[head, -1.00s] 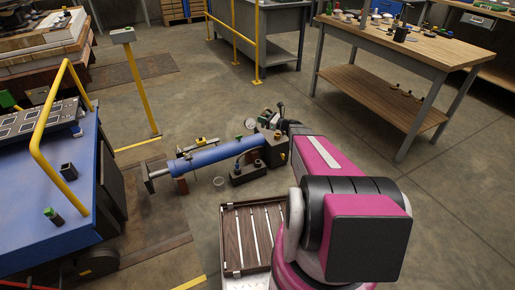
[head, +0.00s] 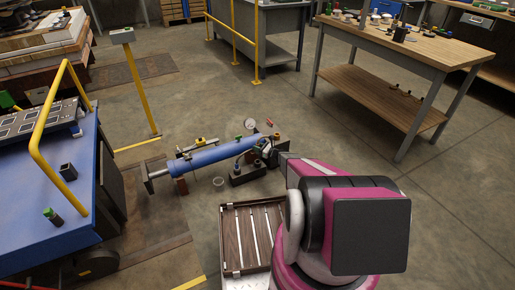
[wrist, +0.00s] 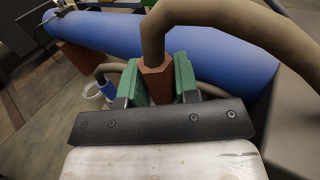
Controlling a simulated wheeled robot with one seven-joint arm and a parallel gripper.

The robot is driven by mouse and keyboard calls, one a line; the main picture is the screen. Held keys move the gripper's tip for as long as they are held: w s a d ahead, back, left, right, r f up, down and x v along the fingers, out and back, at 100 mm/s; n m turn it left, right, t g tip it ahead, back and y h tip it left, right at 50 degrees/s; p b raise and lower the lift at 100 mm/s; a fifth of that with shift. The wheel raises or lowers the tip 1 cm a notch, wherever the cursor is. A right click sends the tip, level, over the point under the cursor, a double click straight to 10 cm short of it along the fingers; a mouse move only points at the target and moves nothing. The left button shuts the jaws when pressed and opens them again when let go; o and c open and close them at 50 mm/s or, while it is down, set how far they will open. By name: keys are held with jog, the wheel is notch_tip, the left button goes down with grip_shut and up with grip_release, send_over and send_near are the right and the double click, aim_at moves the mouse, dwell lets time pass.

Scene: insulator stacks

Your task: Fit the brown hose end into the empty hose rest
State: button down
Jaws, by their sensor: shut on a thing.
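My gripper (wrist: 158,82) has green fingers that are shut on the brown hose end (wrist: 153,78), a brown six-sided fitting. Its tan-brown hose (wrist: 225,14) rises from the fitting and arches to the right in the wrist view. The fitting stands roughly upright between the fingers, and its lower end is hidden by my gripper. In the head view my gripper (head: 265,149) is small, near the right end of the blue cylinder. I cannot make out an empty hose rest for certain; a low dark block (head: 248,174) in front of the cylinder may hold it.
The blue cylinder (head: 210,155) lies just behind the held fitting in the wrist view (wrist: 105,35). Left of my fingers, another hose ends in a blue fitting (wrist: 108,83). A pale ring (head: 218,181) and a slatted crate (head: 228,235) are on the floor nearby.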

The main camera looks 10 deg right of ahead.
jog(key=shift+f, duration=2.9)
jog(key=shift+f, duration=1.75)
jog(key=shift+f, duration=0.3)
jog(key=shift+s+f, duration=0.1)
jog(key=shift+f, duration=0.25)
jog(key=c, duration=0.8)
grip_release()
jog(key=shift+s+f, duration=0.1)
jog(key=shift+f, duration=0.1)
